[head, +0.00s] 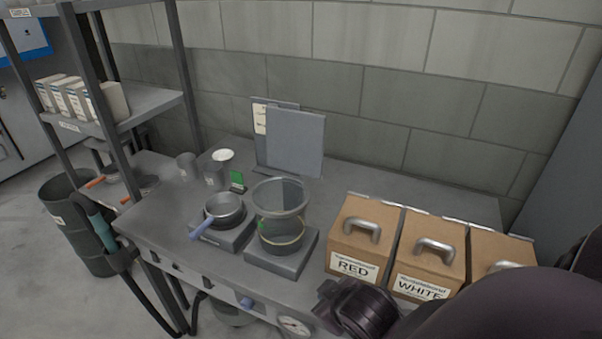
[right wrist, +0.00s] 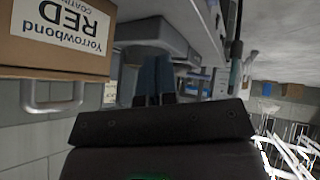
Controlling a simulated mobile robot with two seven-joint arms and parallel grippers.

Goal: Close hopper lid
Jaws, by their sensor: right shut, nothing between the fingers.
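Brown hopper-like boxes with grey arched handles stand in a row at the bench's right: the RED box (head: 357,238), the WHITE box (head: 425,257) and a third box (head: 497,262) partly hidden by my right arm. Their brown upper faces with the handles look in place; I cannot tell which part is the hopper lid. The RED box (right wrist: 45,58) also shows upside down in the right wrist view, with its handle (right wrist: 52,97). My right gripper (right wrist: 153,72) is shut and empty, apart from that box and its handle. In the head view its dark wrist is in front of the boxes. My left gripper is out of view.
A clear container (head: 281,205) stands on a scale, with a small pan (head: 225,209) on another left of it. Upright grey panels (head: 295,143) stand behind. A shelf rack (head: 150,100) is at left. Bare bench top lies behind the boxes.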

